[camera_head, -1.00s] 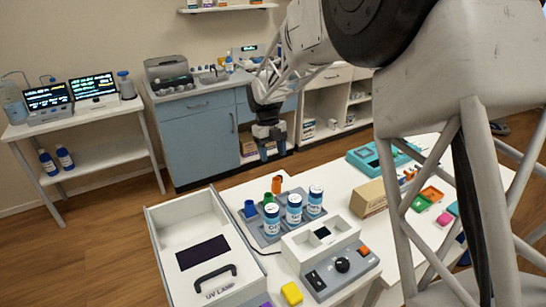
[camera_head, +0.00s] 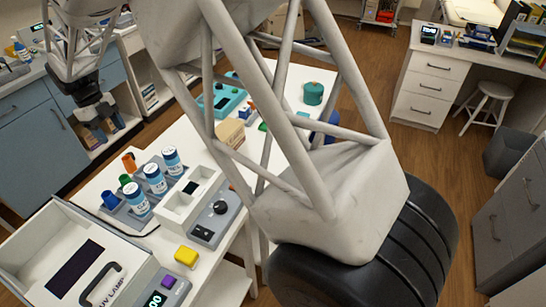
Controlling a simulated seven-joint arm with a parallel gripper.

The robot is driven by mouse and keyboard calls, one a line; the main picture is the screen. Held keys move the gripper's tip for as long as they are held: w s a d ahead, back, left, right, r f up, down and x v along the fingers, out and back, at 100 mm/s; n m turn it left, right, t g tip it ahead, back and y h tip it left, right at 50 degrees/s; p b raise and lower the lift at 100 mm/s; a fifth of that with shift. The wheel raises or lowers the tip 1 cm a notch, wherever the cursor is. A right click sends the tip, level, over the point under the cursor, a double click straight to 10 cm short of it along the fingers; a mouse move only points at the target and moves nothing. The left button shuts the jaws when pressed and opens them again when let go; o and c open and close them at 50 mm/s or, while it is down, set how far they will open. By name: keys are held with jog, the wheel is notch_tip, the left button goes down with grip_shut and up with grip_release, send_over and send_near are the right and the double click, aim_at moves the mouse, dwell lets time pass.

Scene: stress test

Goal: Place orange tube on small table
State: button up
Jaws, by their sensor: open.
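An orange tube (camera_head: 129,161) stands at the back of a grey rack (camera_head: 123,208) on the white work table (camera_head: 185,133). A green tube (camera_head: 125,180) and a blue one (camera_head: 110,199) are beside it. My gripper (camera_head: 108,130) points down, open and empty, above and behind the rack in the picture, apart from the orange tube. I cannot tell which surface is the small table. The white table with two screens in the earlier frame is out of view now.
Several blue-and-white bottles (camera_head: 154,178) stand in the rack close to the orange tube. A UV lamp box (camera_head: 85,245), a grey device (camera_head: 216,218), a yellow block (camera_head: 186,256) and a cardboard box (camera_head: 230,133) crowd the table. A white desk (camera_head: 418,100) and stool (camera_head: 490,95) are at right.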

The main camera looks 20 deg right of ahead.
jog(key=s+d+r+n+t+y, duration=0.1)
jog(key=s+d+r+n, duration=0.35)
jog(key=d, duration=0.35)
jog(key=s+d+r+n, duration=0.4)
jog(key=s+d, duration=0.2)
jog(key=d, duration=0.2)
jog(key=s+d+r+n+t+y, duration=0.1)
jog(key=s+d+r+n, duration=0.35)
jog(key=d, duration=0.35)
jog(key=s+d+f+n+t, duration=0.1)
jog(key=s+d+n, duration=0.5)
jog(key=s, duration=0.6)
jog(key=s+d+f+n+t, duration=0.1)
jog(key=s+d+n, duration=0.6)
jog(key=s, duration=0.6)
jog(key=shift+d+f+t, duration=0.35)
jog(key=shift+d+t, duration=0.05)
jog(key=shift+d, duration=0.2)
